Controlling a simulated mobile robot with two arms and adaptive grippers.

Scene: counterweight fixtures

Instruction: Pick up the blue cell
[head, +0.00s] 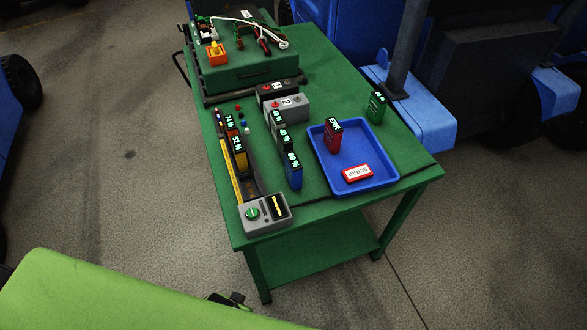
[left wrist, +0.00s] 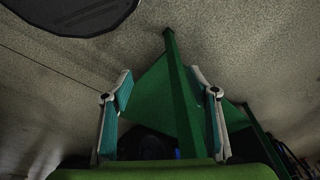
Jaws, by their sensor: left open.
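The blue cell (head: 293,174) stands upright on the green table, with a lit display on its top end. It is at the front end of a short row of cells, left of the blue tray. My left gripper (left wrist: 161,76) is open and empty in the left wrist view, with a green table leg and lower shelf beyond its fingers. In the head view only a small dark part of it shows beside my green arm, below the table's front left corner and well away from the cell. The blue cell is not discernible in the left wrist view. My right gripper is not in view.
The blue tray (head: 386,180) holds a red cell (head: 333,137) and a scrap label (head: 357,173). A green cell (head: 376,107) stands at the right edge. Floor is clear left of the table.

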